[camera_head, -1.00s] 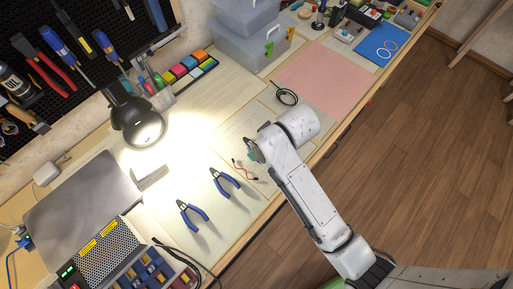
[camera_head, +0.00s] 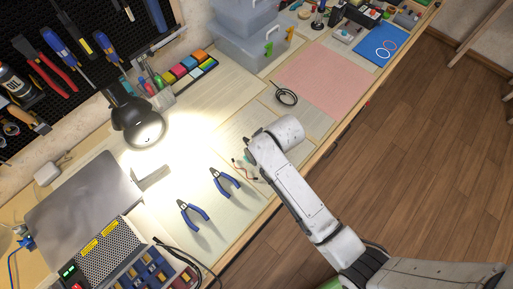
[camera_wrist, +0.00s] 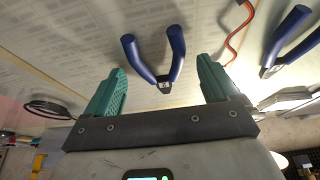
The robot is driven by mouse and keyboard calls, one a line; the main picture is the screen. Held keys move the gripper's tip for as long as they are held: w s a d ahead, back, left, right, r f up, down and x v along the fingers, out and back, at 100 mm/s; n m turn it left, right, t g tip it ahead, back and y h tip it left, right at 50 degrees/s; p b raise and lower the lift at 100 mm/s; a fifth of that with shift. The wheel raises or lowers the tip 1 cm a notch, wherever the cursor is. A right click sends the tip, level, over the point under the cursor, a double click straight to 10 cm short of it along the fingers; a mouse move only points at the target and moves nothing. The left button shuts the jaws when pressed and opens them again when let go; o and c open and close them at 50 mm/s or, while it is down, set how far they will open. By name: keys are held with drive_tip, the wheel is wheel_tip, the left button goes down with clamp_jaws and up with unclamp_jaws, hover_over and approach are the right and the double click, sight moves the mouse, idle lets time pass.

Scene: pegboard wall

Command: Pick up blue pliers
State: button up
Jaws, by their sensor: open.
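Two pliers with blue handles and dark heads lie apart on the light bench top. In the head view the upper pliers (camera_head: 225,183) are closer to my arm, and the lower pliers (camera_head: 192,215) lie to their left. In the wrist view one pair of pliers (camera_wrist: 155,62) shows between my green fingers, with its handles upward in the picture. Another pair (camera_wrist: 290,42) is at the right edge. My gripper (camera_wrist: 162,68) is open with nothing held. In the head view my gripper is mostly hidden by my white wrist.
A red wire (camera_wrist: 238,32) lies between the pliers in the wrist view. A black lamp (camera_head: 138,122) lights the bench behind them. A black cable coil (camera_head: 287,96) and a pink mat (camera_head: 325,78) lie to the right. A laptop (camera_head: 85,205) is at left.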

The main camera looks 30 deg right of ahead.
drive_tip(key=c, duration=1.2)
drive_tip(key=shift+r, duration=0.35)
wheel_tip(320, 180, up, 2)
drive_tip(key=shift+w+r+b, duration=0.1)
drive_tip(key=shift+r+b, duration=0.1)
drive_tip(key=shift+b, duration=0.2)
drive_tip(key=s+a+r, duration=0.1)
drive_tip(key=s+r, duration=0.2)
drive_tip(key=s, duration=0.1)
drive_tip(key=s+a+r, duration=0.1)
drive_tip(key=s+r, duration=0.2)
drive_tip(key=s, duration=0.2)
drive_tip(key=s+a+r, duration=0.1)
drive_tip(key=s+r, duration=0.3)
drive_tip(key=s, duration=0.1)
drive_tip(key=shift+b, duration=0.4)
